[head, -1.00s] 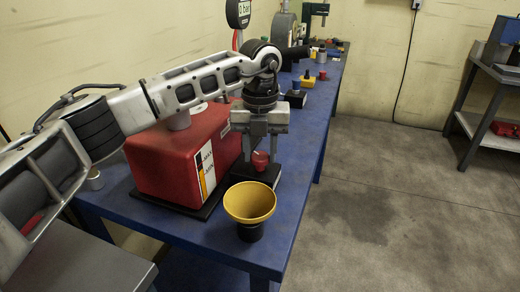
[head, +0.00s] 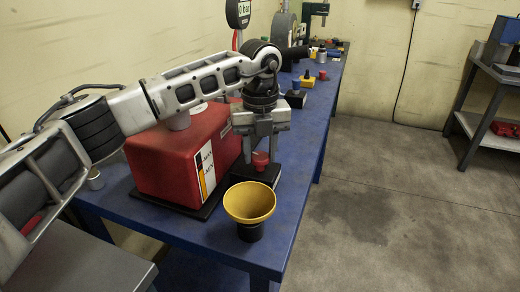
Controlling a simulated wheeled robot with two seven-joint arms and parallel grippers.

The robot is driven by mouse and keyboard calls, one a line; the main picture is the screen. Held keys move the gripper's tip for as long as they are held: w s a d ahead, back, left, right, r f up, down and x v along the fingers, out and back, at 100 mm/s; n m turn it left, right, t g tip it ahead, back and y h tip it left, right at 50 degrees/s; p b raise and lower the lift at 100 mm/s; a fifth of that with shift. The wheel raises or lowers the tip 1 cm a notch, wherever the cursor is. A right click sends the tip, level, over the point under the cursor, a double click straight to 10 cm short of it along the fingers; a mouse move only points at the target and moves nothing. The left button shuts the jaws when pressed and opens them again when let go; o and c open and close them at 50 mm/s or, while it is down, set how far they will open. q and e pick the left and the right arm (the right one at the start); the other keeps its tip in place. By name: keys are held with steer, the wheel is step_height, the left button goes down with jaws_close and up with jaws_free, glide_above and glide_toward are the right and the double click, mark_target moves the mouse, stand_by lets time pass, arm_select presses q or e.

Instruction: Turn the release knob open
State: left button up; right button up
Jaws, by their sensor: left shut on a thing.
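A small red knob (head: 261,159) stands on a black base (head: 266,174) on the blue bench, just right of the red tank. I take it to be the release knob. My left gripper (head: 262,153) points straight down over it, with its fingers shut on the knob. The finger tips partly cover the knob. My right gripper is not in view.
The red tank (head: 172,165) with MAX and MIN marks stands beside the knob. A yellow funnel (head: 250,202) on a black foot stands in front. A gauge (head: 239,12) reading 0 bar rises behind. Several small knobs and parts lie farther along the blue bench (head: 310,140).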

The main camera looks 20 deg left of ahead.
mark_target(260, 156)
arm_select(q)
steer(key=o, duration=1)
steer(key=shift+r, duration=0.1)
step_height(260, 156, up, 16)
steer(key=shift+b, duration=0.3)
